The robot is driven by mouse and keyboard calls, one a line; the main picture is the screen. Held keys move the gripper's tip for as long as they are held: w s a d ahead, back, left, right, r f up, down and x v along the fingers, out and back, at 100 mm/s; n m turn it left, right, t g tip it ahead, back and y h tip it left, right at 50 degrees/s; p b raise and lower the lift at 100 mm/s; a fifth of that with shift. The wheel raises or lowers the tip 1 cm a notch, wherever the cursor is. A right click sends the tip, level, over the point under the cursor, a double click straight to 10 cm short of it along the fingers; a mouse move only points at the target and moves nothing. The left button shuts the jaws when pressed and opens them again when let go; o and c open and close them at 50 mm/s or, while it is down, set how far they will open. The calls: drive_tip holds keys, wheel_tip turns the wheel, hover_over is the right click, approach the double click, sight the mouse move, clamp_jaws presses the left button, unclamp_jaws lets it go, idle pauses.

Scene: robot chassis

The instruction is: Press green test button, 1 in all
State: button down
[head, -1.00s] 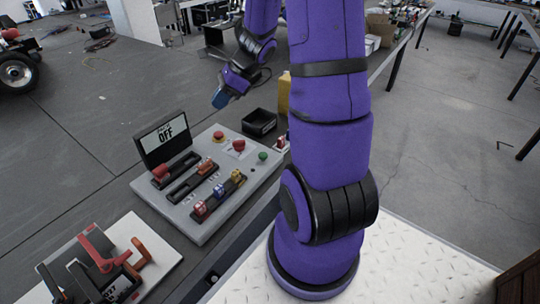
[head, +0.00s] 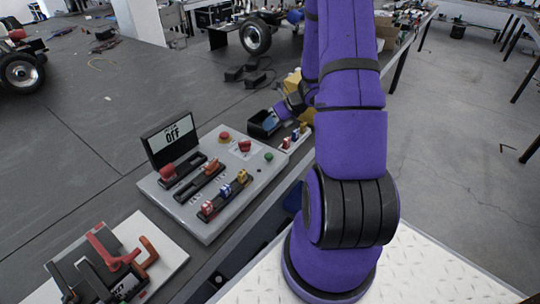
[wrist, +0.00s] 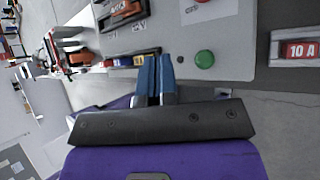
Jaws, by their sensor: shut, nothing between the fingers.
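The green test button (head: 269,156) sits near the right corner of the grey control panel (head: 200,222). In the wrist view the green button (wrist: 204,59) is a round dome on the panel, just right of my fingertips. My gripper (head: 271,121), with blue fingers, is beyond the panel's far right corner in the head view, overlapping the black bin in the picture. In the wrist view my gripper (wrist: 155,72) is shut and empty, apart from the button in the picture; its height above the panel is unclear. The panel's screen (head: 170,138) reads OFF.
A plate with red-handled clamps (head: 155,277) is at the front left.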

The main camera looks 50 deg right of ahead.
sight(269, 154)
drive_tip(key=shift+f, duration=4.4)
drive_tip(key=shift+f, duration=0.15)
drive_tip(key=shift+f, duration=0.25)
drive_tip(key=shift+f, duration=0.6)
drive_tip(key=shift+r, duration=1.05)
drive_tip(key=shift+r, duration=2.5)
